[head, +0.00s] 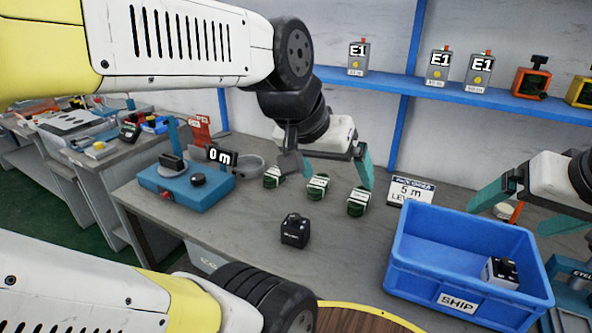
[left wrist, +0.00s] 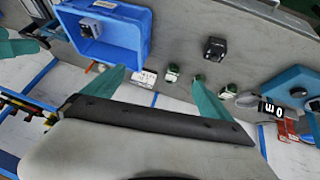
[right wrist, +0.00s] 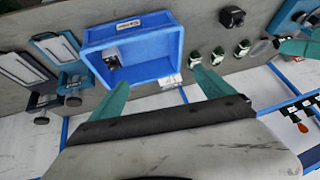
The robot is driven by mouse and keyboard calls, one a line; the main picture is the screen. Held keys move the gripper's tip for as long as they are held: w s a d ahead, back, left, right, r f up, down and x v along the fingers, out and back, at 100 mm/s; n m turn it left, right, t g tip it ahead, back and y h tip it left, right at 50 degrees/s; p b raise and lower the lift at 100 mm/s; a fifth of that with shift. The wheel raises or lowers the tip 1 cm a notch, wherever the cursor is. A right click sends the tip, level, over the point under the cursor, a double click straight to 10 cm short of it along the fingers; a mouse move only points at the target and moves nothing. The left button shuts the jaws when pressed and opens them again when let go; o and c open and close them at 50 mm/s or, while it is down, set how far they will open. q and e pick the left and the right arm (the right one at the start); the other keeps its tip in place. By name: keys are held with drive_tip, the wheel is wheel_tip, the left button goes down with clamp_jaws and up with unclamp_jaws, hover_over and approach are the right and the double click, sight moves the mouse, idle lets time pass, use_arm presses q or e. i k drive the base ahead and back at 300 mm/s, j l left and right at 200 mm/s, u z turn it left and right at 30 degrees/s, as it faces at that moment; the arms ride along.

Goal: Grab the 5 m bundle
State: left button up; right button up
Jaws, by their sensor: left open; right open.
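Three small dark green bundles with pale bands stand in a row on the grey bench: left bundle (head: 272,177), middle bundle (head: 318,186), right bundle (head: 357,201). Their labels are too small to read. My right gripper (head: 525,198) is open and empty above the back of the blue bin.
The blue SHIP bin (head: 413,264) holds a black-and-white block (head: 500,272). A black block (head: 295,230) stands in front of the bundles. A blue device with a "0 m" display (head: 187,188) is at left. A blue shelf (head: 420,90) with E1 boxes runs behind.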

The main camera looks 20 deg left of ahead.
sight(273, 179)
drive_tip(key=k+j, duration=0.5)
drive_tip(key=j, duration=0.9)
drive_tip(key=k+j, duration=0.15)
drive_tip(key=j, duration=0.8)
drive_tip(key=i+j, duration=0.6)
drive_tip(key=j, duration=0.2)
drive_tip(key=i+j+z, duration=0.1)
drive_tip(key=i+j, duration=0.2)
drive_tip(key=j, duration=0.1)
